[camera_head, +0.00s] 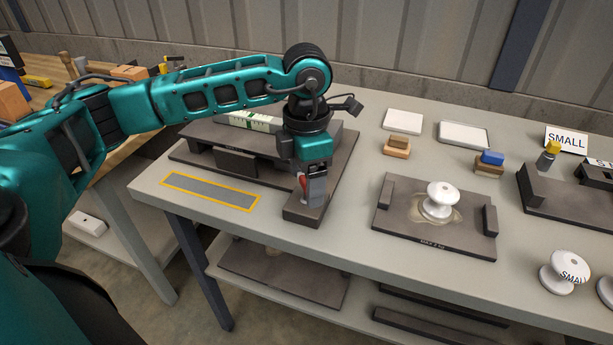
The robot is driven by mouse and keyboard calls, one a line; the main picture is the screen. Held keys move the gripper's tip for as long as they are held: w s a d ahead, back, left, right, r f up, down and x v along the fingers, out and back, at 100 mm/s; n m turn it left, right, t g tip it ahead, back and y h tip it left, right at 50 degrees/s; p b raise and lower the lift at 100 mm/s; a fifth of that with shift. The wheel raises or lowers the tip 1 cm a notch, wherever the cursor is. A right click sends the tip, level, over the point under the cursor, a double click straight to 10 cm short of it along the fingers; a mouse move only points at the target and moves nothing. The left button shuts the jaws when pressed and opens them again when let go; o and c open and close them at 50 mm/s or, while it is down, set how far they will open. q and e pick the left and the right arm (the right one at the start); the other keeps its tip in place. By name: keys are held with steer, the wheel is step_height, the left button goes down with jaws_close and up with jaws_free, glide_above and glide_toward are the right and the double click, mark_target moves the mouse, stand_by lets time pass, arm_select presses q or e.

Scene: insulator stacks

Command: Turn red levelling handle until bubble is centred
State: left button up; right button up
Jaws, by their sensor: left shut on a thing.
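The red levelling handle (302,182) stands on a small dark block (302,214) at the front of the dark levelling fixture (345,150). Only a sliver of red shows, as the gripper covers the rest. My left gripper (311,190) points down and is shut on the handle. A pale spirit level with a green vial (262,121) lies on top of the fixture, behind my forearm. The arm hides part of it, and the bubble is too small to make out. My right gripper is not in view.
A yellow-edged grey strip (210,191) lies left of the block. To the right, a dark plate (463,243) bears a white insulator (441,198). White trays (403,121) and wooden blocks (397,149) sit behind. Another insulator (564,272) stands near the front right.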

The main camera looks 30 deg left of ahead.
arm_select(q)
steer(key=o, duration=1)
steer(key=shift+r, duration=0.1)
step_height(320, 180, up, 13)
steer(key=shift+f+p, duration=0.1)
steer(key=shift+p, duration=0.3)
